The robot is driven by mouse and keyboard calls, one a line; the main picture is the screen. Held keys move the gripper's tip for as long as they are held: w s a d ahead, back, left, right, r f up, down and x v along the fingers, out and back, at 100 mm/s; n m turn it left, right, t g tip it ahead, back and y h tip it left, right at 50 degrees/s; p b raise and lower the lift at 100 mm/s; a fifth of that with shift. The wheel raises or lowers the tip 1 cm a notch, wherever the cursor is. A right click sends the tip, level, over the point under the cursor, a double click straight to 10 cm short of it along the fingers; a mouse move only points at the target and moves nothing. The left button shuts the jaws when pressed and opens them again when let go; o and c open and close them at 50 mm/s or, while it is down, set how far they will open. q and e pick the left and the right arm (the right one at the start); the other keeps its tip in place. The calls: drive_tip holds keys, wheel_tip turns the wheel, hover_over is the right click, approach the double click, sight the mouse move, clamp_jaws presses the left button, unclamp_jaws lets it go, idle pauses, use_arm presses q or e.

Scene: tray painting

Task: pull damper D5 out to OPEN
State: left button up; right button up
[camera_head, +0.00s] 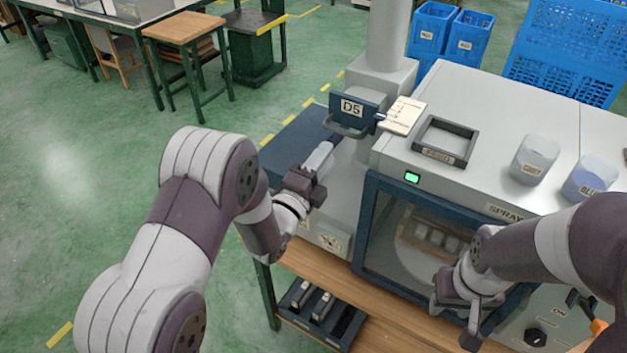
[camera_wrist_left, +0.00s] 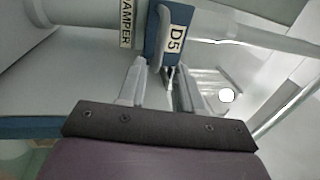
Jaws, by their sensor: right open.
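The damper D5 is a dark blue plate (camera_head: 352,108) with a white D5 label and a grey bow handle (camera_head: 347,131) on its front, at the foot of the grey duct. My left gripper (camera_head: 322,155) is just below and left of the handle. In the left wrist view, its two fingers (camera_wrist_left: 160,75) are apart with nothing between them. The D5 plate (camera_wrist_left: 177,48) and the upright handle bar (camera_wrist_left: 160,30) show just beyond the fingertips. My right gripper (camera_head: 455,312) is open and empty in front of the spray booth window.
The grey spray booth (camera_head: 490,95) stands on a wooden bench (camera_head: 310,262). On its top are a cream card (camera_head: 403,115), a dark square frame (camera_head: 445,140) and two cups (camera_head: 535,158). A dark tray (camera_head: 322,312) sits below. Open floor lies left.

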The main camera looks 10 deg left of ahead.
use_arm(q)
drive_tip(key=b+v, duration=0.1)
drive_tip(key=v, duration=0.3)
drive_tip(key=shift+s+a, duration=0.15)
drive_tip(key=shift+s, duration=0.25)
use_arm(e)
drive_tip(key=shift+f, duration=0.95)
